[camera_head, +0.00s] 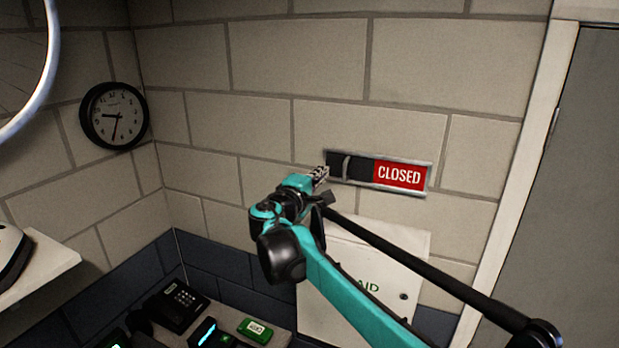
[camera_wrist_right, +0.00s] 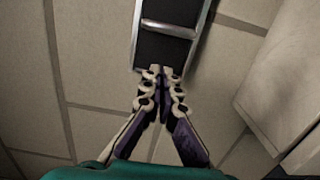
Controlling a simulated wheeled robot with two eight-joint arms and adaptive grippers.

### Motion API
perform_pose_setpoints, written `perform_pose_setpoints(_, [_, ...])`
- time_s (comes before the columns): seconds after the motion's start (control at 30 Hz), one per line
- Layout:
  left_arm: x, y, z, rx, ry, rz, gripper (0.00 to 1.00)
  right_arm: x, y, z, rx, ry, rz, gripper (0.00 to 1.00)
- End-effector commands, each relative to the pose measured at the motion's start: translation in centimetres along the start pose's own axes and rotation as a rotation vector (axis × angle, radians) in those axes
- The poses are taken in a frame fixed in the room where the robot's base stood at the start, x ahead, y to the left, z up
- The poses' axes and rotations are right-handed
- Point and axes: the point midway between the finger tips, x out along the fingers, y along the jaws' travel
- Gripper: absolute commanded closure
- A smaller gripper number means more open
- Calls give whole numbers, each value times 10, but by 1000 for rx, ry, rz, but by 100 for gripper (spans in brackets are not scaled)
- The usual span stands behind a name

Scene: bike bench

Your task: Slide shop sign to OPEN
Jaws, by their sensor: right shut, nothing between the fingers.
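The shop sign (camera_head: 399,175) is fixed to the block wall in a metal frame. Its right part shows red with the word CLOSED, and a black slider with an upright handle bar (camera_head: 346,167) covers its left part. My right gripper (camera_head: 321,175) is shut and empty at the left end of the sign. In the right wrist view, the shut fingertips (camera_wrist_right: 159,72) lie over the end of the black panel (camera_wrist_right: 163,50), below the metal handle bar (camera_wrist_right: 168,29). I cannot tell whether they touch the sign. My left gripper is not in view.
A white first-aid cabinet (camera_head: 345,262) hangs below the sign, behind my right arm. A door (camera_head: 578,180) with a pale frame stands at the right. A clock (camera_head: 114,115) hangs at the left. A card terminal (camera_head: 177,305) and a green box (camera_head: 255,331) are at the bottom.

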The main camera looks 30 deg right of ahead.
Motion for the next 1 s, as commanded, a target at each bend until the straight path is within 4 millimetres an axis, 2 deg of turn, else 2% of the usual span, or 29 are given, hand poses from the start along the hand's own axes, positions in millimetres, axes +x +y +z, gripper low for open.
perform_pose_setpoints(0.03, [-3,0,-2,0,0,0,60,1,1,10,1,-2,0,100])
perform_pose_setpoints(0.2, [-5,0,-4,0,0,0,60,4,0,25,1,0,0,100])
perform_pose_setpoints(0.7, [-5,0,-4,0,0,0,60,6,0,34,1,0,0,100])
perform_pose_setpoints(0.77, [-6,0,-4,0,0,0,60,6,0,43,1,-2,0,100])
perform_pose_setpoints(0.87, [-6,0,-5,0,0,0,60,8,0,68,0,-5,0,100])
perform_pose_setpoints(1.0, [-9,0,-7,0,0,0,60,10,1,111,0,-7,-1,100])
